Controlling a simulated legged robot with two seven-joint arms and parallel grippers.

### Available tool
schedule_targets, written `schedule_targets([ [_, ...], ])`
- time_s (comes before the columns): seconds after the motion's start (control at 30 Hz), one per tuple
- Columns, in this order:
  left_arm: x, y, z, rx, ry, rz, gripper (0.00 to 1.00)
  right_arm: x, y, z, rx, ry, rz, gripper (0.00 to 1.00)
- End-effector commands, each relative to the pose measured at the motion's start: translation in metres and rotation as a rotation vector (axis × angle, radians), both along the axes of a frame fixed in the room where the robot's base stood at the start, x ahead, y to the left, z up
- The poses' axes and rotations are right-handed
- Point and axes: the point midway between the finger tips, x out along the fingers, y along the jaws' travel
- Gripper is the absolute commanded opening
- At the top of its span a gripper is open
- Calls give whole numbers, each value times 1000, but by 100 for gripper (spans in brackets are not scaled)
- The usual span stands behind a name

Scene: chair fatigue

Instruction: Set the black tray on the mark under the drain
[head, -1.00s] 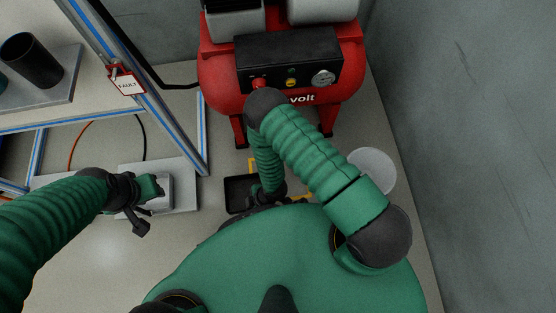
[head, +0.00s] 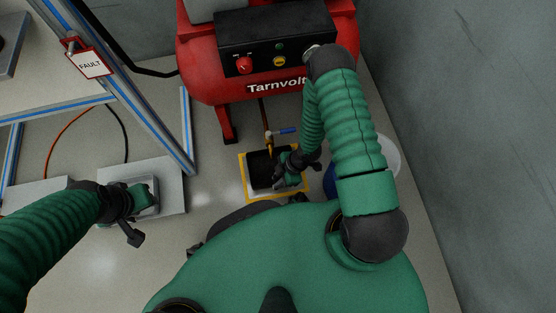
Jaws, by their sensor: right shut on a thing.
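The black tray (head: 260,172) is on the floor, or just above it, inside the yellow square mark (head: 246,182) under the red compressor. The drain (head: 268,141), a brass valve with a blue lever, hangs above the tray's back side. My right gripper (head: 284,178) is shut on the tray at its right side and hides part of it. I cannot tell whether the tray touches the floor. My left gripper (head: 140,209) is low at the left by a grey metal box; its fingers are not clear.
The red compressor (head: 270,82) stands at the back. A frame with a FAULT tag (head: 90,65) is at the left. A grey wall bounds the right.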

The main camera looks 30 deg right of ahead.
Motion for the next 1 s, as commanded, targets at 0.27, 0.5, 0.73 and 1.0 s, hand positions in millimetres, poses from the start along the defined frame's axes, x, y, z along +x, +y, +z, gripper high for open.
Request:
schedule_targets([
  [0.27, 1, 0, 2, 0, -2, 0, 36, 0, 0, 0, -1, 1, -1, 25],
  [0.5, 1, 0, 2, 0, -2, 0, 36, 0, 0, 0, -1, 1, -1, 41],
  [0.73, 0, 0, 6, 0, -2, 0, 36, 0, -1, 6, -1, 0, -2, 41],
  [1.0, 1, 0, 51, 0, -2, 0, 36, -6, -23, 69, -1, -1, -5, 41],
])
